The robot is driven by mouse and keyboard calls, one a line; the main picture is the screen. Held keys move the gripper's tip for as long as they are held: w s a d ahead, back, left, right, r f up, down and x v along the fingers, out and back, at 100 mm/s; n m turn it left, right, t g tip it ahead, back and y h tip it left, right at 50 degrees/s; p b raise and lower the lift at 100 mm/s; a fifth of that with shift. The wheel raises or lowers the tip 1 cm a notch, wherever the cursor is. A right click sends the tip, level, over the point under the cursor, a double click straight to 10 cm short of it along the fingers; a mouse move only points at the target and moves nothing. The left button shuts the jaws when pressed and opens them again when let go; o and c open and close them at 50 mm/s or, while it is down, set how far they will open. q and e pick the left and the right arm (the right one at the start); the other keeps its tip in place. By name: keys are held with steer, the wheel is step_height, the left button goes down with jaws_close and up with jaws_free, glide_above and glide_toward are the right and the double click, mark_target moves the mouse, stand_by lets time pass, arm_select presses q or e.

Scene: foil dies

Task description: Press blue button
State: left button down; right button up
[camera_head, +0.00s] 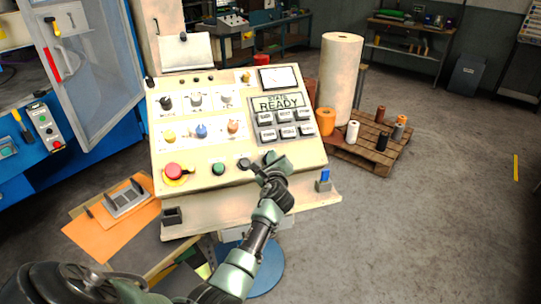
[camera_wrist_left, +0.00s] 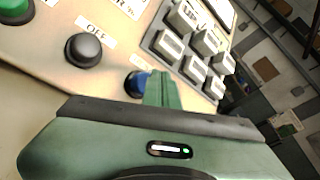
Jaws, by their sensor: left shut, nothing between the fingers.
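The blue button (camera_wrist_left: 136,83) is on the sloped cream control panel (camera_head: 295,175), right of a black button (camera_wrist_left: 84,49) labelled OFF. My left gripper (camera_wrist_left: 162,90) is shut and empty, its green fingers over the right part of the blue button in the left wrist view. Whether they touch or press it, I cannot tell. In the head view my left gripper (camera_head: 272,158) is at the panel's lower right and hides the blue button. My right gripper is not in view.
A pallet (camera_head: 372,160) with rolls stands at right. Open floor lies further right.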

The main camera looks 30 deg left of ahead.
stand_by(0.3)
arm_select(q)
steer(key=r+p, duration=0.1)
steer(key=s+d+r+p, duration=0.1)
steer(key=r+p, duration=0.1)
steer(key=s+d+r+p, duration=0.1)
steer(key=p, duration=0.1)
steer(key=shift+d+r, duration=0.15)
stand_by(0.8)
